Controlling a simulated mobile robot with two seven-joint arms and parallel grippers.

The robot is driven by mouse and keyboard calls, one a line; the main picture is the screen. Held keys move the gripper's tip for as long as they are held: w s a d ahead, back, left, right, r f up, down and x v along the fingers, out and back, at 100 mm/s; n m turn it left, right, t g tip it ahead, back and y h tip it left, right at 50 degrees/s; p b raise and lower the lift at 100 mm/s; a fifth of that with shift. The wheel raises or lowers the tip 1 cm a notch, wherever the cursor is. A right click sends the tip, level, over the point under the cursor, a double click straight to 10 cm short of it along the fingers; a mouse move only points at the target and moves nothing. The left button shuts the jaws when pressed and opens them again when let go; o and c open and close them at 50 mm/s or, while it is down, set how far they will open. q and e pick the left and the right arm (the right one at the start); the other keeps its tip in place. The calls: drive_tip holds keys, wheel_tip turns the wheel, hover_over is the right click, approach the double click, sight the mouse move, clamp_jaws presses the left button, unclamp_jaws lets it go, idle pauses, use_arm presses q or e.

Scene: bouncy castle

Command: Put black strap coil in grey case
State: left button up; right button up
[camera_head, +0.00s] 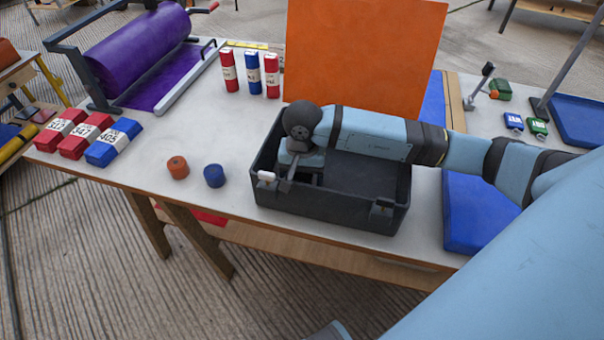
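The grey case (330,212) is a dark, open box near the front edge of the white table. My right arm reaches in from the right across the case. My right gripper (290,182) points down inside the left part of the case, near its front left corner. Its fingertips are small, dark and partly hidden against the dark case, so whether they are open or shut is unclear. I cannot make out the black strap coil; the gripper and case walls hide part of the case's inside. My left gripper is not in view.
An orange coil (177,167) and a blue coil (214,175) lie on the table left of the case. An orange panel (362,60) stands behind it. Numbered red and blue packs (115,143) lie at the left, near a purple roll (140,50). A blue pad (480,215) is at right.

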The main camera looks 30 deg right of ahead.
drive_tip(key=shift+r, duration=0.1)
drive_tip(key=shift+r+p, duration=0.25)
drive_tip(key=shift+p, duration=0.05)
use_arm(q)
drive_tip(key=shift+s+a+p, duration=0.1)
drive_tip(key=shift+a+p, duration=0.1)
drive_tip(key=shift+p, duration=0.25)
use_arm(e)
wheel_tip(320, 180, up, 12)
drive_tip(key=shift+f, duration=0.15)
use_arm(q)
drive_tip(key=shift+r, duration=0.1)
